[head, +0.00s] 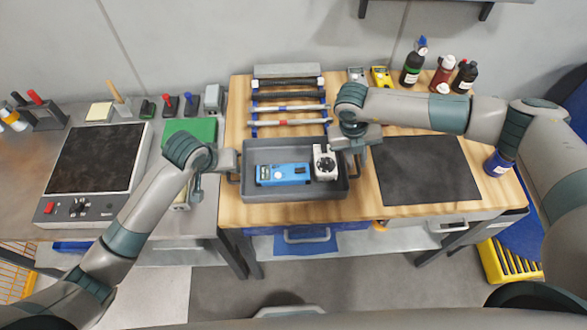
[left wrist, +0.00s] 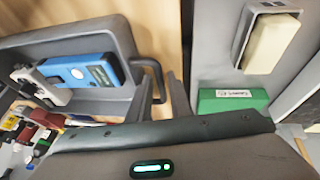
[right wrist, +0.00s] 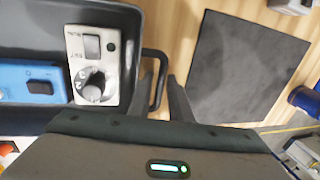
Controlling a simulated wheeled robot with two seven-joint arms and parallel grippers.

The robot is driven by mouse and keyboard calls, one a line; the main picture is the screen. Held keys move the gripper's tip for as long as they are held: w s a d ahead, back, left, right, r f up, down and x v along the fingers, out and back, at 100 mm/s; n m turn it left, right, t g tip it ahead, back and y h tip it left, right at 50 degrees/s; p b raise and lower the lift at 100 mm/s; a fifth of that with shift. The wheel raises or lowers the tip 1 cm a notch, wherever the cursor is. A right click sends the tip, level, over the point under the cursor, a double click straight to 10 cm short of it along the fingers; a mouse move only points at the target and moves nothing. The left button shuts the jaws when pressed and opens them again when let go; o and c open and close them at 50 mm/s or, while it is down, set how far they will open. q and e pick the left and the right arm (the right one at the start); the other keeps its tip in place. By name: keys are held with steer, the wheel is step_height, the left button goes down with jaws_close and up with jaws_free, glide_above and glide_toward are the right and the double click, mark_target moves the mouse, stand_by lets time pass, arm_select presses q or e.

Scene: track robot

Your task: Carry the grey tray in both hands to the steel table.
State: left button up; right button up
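The grey tray (head: 295,197) sits on the wooden bench (head: 235,125). It holds a blue meter (head: 283,174) and a white device with a dial (head: 325,162). My left gripper (head: 231,166) is at the tray's left handle; in the left wrist view its fingers (left wrist: 160,97) stand apart with the dark handle (left wrist: 154,70) between them. My right gripper (head: 355,155) is at the right handle; in the right wrist view its fingers (right wrist: 163,98) also stand apart around the handle (right wrist: 157,65). The steel table (head: 152,172) is to the left of the bench.
A rack of tools (head: 288,105) is behind the tray. A black mat (head: 427,170) lies to its right, with bottles (head: 441,74) behind.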

arm_select(q)
steer(key=shift+w+d+f, duration=0.1)
steer(key=shift+w+f, duration=0.1)
steer(key=shift+f, duration=0.3)
arm_select(e)
steer(key=shift+d+f, duration=0.1)
steer(key=shift+f, duration=0.4)
arm_select(q)
steer(key=shift+c, duration=0.6)
arm_select(e)
steer(key=shift+c, duration=0.6)
arm_select(q)
jaws_close()
arm_select(e)
jaws_close()
arm_select(q)
steer(key=shift+w+r, duration=0.1)
steer(key=shift+r, duration=0.1)
arm_select(e)
steer(key=shift+w+r, duration=0.1)
steer(key=shift+r, duration=0.1)
